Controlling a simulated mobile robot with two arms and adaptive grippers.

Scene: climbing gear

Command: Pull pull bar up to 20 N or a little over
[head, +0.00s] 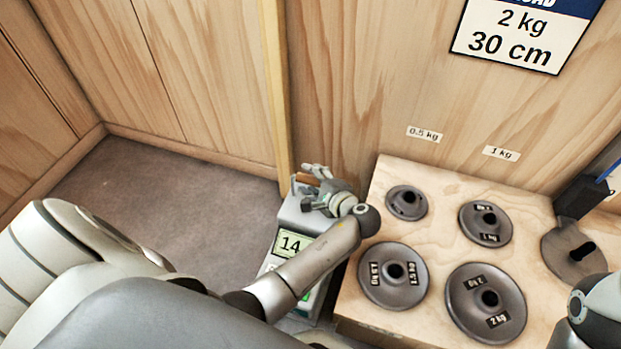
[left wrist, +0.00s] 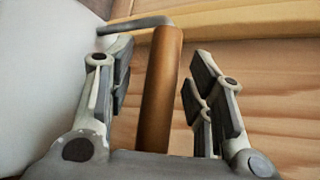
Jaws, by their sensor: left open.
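The pull bar is a brown, round bar (left wrist: 160,90) on a bent grey rod. In the left wrist view it stands between the open fingers of my left gripper (left wrist: 158,88), with a visible gap to the right finger and a smaller one to the left. In the head view my left gripper (head: 316,186) is over the top of the grey gauge box (head: 292,212), and only a bit of the brown bar (head: 321,172) shows. The green display (head: 290,245) on the box reads 14. My left forearm hides part of the box.
A pale wooden block (head: 440,190) to the right carries several round grey weights marked by kilogram. A wall sign (head: 525,35) reads 2 kg, 30 cm. A dark post with a disc (head: 575,250) stands at the right. Bare floor (head: 170,200) lies left of the box.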

